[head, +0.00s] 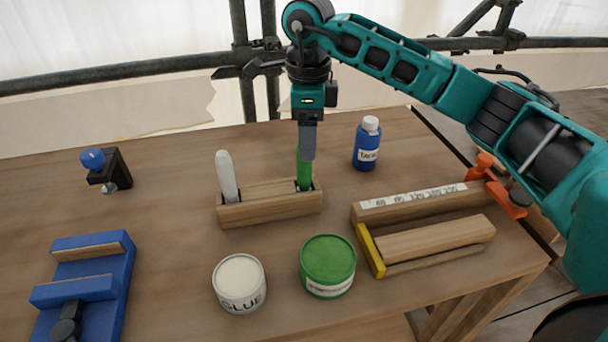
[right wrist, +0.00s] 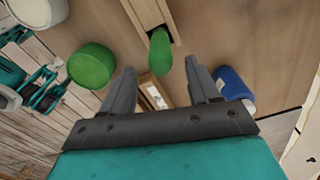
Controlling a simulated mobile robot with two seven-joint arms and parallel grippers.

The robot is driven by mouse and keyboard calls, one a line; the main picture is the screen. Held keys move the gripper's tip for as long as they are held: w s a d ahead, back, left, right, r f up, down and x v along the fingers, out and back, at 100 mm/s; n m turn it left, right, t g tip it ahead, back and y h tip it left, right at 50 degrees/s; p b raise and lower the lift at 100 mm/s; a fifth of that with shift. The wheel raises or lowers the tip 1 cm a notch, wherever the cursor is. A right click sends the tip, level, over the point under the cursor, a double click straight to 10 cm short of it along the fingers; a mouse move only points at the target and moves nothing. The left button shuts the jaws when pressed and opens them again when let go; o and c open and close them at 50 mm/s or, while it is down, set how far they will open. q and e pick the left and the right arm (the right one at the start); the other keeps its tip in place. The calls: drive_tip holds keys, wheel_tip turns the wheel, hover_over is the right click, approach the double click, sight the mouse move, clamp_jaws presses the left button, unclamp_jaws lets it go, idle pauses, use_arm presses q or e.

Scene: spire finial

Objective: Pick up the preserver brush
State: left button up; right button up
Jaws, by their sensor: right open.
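The preserver brush, taken to be the green-handled one (head: 304,172), stands upright in the right slot of a wooden holder (head: 270,207). Its bristle end is hidden in the holder. My right gripper (head: 307,148) points down over it, with a grey finger overlapping the upper handle in the head view. In the right wrist view the two fingers (right wrist: 163,76) are spread apart, and the green handle (right wrist: 160,52) shows in the gap, just past the tips. The fingers are not closed on it. My left gripper is not in view.
A white-handled brush (head: 227,178) stands in the holder's left slot. A blue bottle (head: 367,146) stands to the right, near my right gripper. A green tub (head: 328,262) and a glue tub (head: 239,280) stand in front.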

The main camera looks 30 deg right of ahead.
sight(304, 169)
drive_tip(key=f, duration=0.5)
drive_tip(key=shift+w+a+f, duration=0.15)
drive_tip(key=shift+w+a, duration=0.05)
drive_tip(key=shift+a, duration=0.05)
clamp_jaws()
idle(0.4)
